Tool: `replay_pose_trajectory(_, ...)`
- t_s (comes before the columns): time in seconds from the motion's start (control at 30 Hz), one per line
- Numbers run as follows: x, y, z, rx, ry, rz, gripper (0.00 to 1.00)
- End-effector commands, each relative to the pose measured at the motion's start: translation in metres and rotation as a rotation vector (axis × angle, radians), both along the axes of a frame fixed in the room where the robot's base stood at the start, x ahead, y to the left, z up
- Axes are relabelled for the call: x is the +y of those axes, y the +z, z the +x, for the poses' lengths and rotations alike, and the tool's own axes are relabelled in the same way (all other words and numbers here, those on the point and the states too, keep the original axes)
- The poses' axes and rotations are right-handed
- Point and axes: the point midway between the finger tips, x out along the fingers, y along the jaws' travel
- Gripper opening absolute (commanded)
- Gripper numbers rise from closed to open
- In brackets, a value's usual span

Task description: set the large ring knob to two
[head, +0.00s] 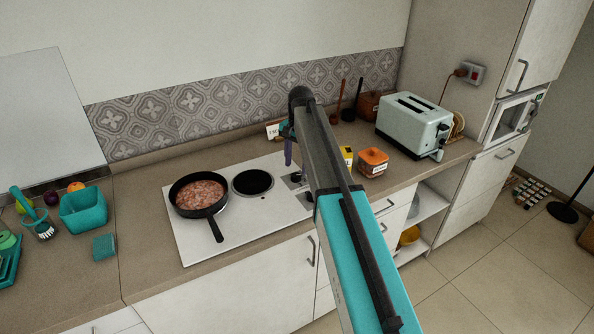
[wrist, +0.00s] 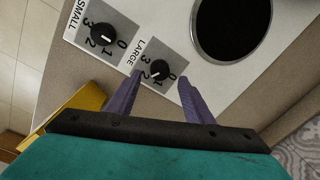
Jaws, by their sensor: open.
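The large ring knob (wrist: 159,69) is a round black knob on a grey plate marked LARGE, with numbers around it. Its pale pointer mark points toward the lower left in the wrist view, near the number 2, but I cannot read the exact setting. My gripper (wrist: 161,77) is open, with one purple finger on each side of the knob's near edge; I cannot tell if they touch it. In the head view, my arm hides much of the controls, and a purple finger of my gripper (head: 288,153) shows at the arm's far end.
The SMALL knob (wrist: 101,33) sits beside the large one. A dark ring (wrist: 232,25) is close to the right finger. In the head view, a pan of food (head: 198,193) stands on the white hob (head: 255,211). An orange container (head: 373,161) and a toaster (head: 413,124) stand right of my arm.

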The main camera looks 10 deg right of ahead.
Motion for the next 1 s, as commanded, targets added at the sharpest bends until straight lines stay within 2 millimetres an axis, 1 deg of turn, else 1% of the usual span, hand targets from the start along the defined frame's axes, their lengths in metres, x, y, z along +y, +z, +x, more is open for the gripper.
replay_pose_trajectory(0.6,-0.003,0.080,-0.002,-0.003,0.000,0.000,0.47)
replay_pose_trajectory(0.8,-0.004,0.096,-0.003,-0.001,0.000,0.000,0.47)
replay_pose_trajectory(1.0,-0.004,0.100,-0.004,-0.001,0.000,0.001,0.47)
